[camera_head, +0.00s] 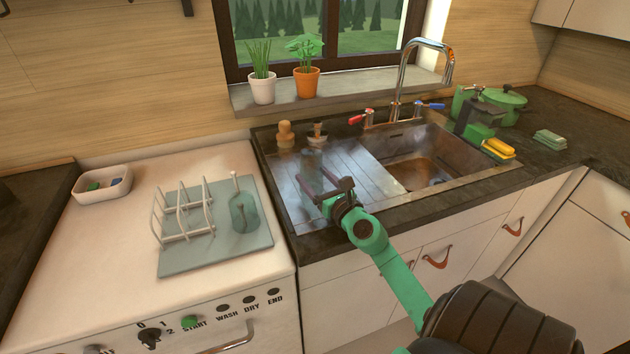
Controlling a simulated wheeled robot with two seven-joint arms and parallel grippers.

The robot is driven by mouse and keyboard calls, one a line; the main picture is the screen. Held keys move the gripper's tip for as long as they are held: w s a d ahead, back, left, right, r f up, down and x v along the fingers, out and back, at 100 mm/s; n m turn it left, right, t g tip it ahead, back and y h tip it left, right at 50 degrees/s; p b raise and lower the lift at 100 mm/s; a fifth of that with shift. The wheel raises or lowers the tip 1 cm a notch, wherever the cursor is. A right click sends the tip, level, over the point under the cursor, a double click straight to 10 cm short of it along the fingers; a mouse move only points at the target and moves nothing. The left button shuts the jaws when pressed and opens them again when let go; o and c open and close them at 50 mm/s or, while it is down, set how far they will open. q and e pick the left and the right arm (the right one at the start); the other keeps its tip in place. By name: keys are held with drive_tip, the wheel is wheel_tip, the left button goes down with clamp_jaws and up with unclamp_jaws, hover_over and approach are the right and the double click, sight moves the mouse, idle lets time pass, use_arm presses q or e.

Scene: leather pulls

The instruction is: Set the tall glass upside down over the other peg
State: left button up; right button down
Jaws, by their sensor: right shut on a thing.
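My right gripper (327,192) reaches in from the lower right and is shut over the ribbed drainboard of the sink. A faint, clear bluish glass (313,162) shows at its fingers, and I take it as the tall glass in its grip. Which end is its mouth is too small to tell. On the left counter, a white rack (183,213) with upright loops stands on a pale teal mat (215,257). At the rack's right, a teal see-through vessel (244,213) stands at a thin white peg (235,180). No clearly bare second peg shows. My left gripper is out of view.
The sink basin (428,170) with its tall tap (398,85) is right of the gripper. Two wooden-topped items, one a knob shape (285,134), stand at the sink's back edge. A white dish (102,186) sits at the left. The mat's front part is clear.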

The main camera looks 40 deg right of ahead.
unclamp_jaws()
drive_tip(key=shift+r+p, duration=0.2)
drive_tip(key=shift+p, duration=0.1)
drive_tip(key=s+b, duration=0.1)
drive_tip(key=s, duration=0.3)
drive_tip(key=s+a+b, duration=0.1)
drive_tip(key=s+b, duration=0.1)
drive_tip(key=s, duration=0.1)
drive_tip(key=s+a+b, duration=0.1)
drive_tip(key=s+b, duration=0.1)
drive_tip(key=s, duration=0.2)
drive_tip(key=shift+s+f, duration=0.3)
drive_tip(key=shift+s+a+r, duration=0.1)
drive_tip(key=shift+s+r, duration=0.1)
drive_tip(key=shift+r, duration=0.05)
